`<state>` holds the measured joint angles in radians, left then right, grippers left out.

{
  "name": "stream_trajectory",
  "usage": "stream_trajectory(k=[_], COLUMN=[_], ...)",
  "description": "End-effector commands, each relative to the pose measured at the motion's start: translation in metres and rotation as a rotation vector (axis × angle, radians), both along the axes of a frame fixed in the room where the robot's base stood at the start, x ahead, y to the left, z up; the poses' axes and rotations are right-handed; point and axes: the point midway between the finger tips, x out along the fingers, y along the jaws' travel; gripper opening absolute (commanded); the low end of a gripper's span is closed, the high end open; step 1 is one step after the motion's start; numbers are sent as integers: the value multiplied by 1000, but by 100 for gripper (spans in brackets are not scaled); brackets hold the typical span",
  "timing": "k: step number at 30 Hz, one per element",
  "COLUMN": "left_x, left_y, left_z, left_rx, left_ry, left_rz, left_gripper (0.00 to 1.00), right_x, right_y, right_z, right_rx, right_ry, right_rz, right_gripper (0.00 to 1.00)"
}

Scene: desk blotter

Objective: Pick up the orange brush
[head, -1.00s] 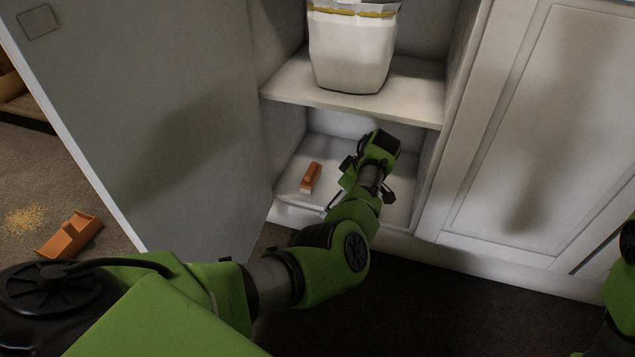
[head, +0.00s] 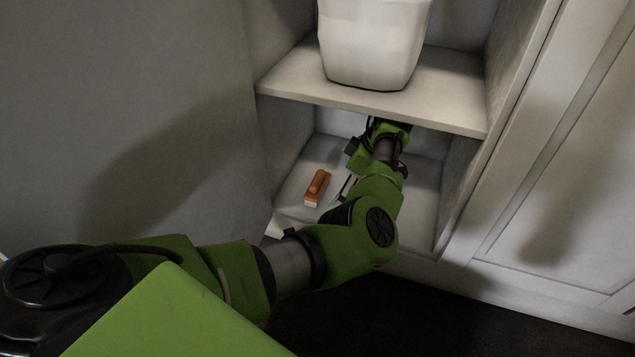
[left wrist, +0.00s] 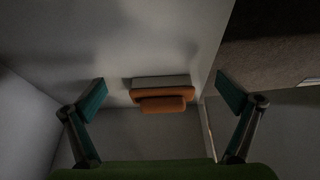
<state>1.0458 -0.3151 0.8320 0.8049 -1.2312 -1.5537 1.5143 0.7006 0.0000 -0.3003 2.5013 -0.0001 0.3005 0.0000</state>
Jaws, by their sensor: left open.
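The orange brush (head: 317,188), with a pale bristle side, lies on the floor of the lower cabinet compartment (head: 420,217). My left arm reaches into that compartment, with the left gripper (head: 348,168) to the right of the brush and partly hidden by my own arm links. In the left wrist view the gripper (left wrist: 161,83) is open, its two teal-tipped fingers wide apart. The brush (left wrist: 162,104) shows between them, lying crosswise, not gripped. The gap in depth is hard to judge. My right gripper is out of view.
A shelf (head: 285,78) carrying a white bin (head: 370,45) is just above my left wrist. The open cabinet door (head: 150,120) stands at left, and a closed panel door (head: 560,200) at right. Compartment side walls are close to the arm.

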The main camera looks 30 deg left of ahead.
Motion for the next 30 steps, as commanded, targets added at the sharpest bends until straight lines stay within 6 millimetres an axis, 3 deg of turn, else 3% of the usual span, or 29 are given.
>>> stream_trajectory(k=[10, 16, 21, 29, 30], left_x=[-9, -17, -17, -17, -17], left_y=[33, 68, 70, 70, 70], left_z=[0, -1, -13, -12, -12], left_rx=[1, 1, 0, 0, 0], left_ry=[1, 0, 0, 0, 0], left_rz=[1, 2, -3, -3, -3], left_gripper=[100, 100, 100, 100, 95], right_x=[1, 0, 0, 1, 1], right_y=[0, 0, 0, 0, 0], right_z=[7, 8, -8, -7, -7], right_rx=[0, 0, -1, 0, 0], right_ry=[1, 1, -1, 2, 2], right_rz=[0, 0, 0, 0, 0], right_gripper=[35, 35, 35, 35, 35])
